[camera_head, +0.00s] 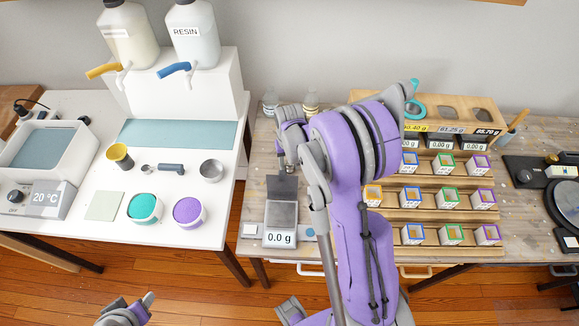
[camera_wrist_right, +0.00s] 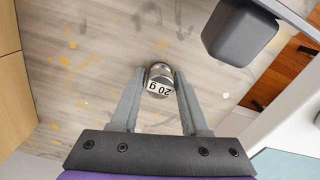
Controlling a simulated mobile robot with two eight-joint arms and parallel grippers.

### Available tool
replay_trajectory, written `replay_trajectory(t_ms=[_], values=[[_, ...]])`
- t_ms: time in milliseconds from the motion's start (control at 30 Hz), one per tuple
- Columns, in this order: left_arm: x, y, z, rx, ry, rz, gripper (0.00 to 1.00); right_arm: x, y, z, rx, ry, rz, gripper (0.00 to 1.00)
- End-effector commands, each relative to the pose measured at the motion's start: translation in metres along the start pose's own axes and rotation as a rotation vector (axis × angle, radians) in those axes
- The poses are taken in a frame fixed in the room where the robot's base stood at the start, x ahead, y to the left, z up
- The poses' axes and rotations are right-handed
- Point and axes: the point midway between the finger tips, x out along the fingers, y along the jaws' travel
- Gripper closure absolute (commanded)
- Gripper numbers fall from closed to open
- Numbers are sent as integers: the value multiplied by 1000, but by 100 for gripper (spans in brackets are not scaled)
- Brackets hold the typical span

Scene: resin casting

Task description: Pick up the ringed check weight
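A small metal check weight with a white "20 g" label (camera_wrist_right: 159,82) is in the right wrist view, between the fingertips of my right gripper (camera_wrist_right: 160,76). The fingers stand close on both sides of it; I cannot tell whether they touch it or whether it rests on the table. In the head view my right gripper (camera_head: 287,168) points down just behind the scale, and the weight cannot be made out there. My left gripper (camera_head: 138,309) shows only in part at the bottom left, and its finger opening is unclear.
The scale (camera_head: 280,216) reads 0.0 g. To its right is a wooden rack (camera_head: 450,104) with several small colored boxes, partly hidden by my right arm. The white table (camera_head: 85,205) at left holds cups and the resin dispensers (camera_head: 192,38). A dark grey block (camera_wrist_right: 240,32) is near the right gripper.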

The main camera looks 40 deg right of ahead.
Motion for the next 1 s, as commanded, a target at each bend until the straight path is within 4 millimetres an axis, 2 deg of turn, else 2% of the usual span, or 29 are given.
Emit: replay_trajectory(t_ms=[33,233,500,633,1000], values=[[0,0,0,0,0,0,50,0,0,0,0,0,0,65],[0,0,0,0,0,0,50,0,0,0,0,0,0,100],[0,0,0,0,0,0,50,0,0,0,0,0,0,100],[0,0,0,0,0,0,50,-9,0,0,0,0,0,100],[-4,0,-4,0,3,0,50,-79,0,0,0,0,0,100]])
